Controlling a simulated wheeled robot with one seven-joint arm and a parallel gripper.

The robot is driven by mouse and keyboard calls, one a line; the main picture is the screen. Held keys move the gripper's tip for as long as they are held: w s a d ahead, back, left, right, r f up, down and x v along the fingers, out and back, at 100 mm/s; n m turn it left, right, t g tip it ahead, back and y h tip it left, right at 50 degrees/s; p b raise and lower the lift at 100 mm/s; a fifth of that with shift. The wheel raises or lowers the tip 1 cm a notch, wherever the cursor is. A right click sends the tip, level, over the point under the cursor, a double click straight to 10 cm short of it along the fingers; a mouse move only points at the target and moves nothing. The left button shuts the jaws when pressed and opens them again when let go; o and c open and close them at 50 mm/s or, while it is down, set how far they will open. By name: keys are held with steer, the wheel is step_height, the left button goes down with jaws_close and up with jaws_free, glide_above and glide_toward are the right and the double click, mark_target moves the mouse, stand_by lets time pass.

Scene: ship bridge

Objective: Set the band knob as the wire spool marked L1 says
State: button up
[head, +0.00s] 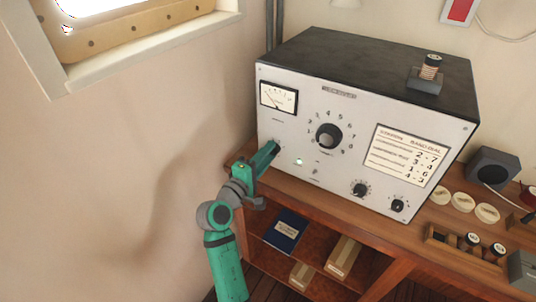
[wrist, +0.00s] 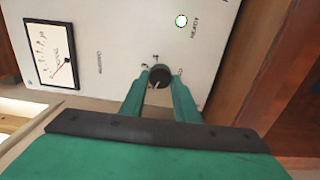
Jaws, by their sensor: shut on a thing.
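My gripper (head: 272,150) is at the lower left of the radio's white front panel. In the wrist view its two green fingers (wrist: 159,84) are closed on a small dark knob (wrist: 160,74). A pale pointer line shows on the knob, with small marks around it; its name is not readable. The radio (head: 330,58) also has a large numbered dial (head: 327,137) and a card (head: 408,155) headed "STATION BAND-DIAL" with rows ending 2-7, 3-4, 1-6 and 4-3. A wire spool (head: 430,67) stands on a dark block on top of the radio. No L1 mark is legible.
Two more spools (head: 470,240) (head: 497,251) sit in a wooden rack at right. Two small knobs (head: 360,188) (head: 398,206) are lower right on the panel. A meter (wrist: 50,52) and green lamp (wrist: 181,21) are near the held knob. A shelf below holds a blue book (head: 285,230).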

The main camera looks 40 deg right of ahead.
stand_by(0.4)
steer(key=o, duration=1)
steer(key=v, duration=1)
steer(key=shift+s+a+f, duration=0.1)
steer(key=shift+s+a, duration=0.05)
steer(key=shift+a, duration=0.2)
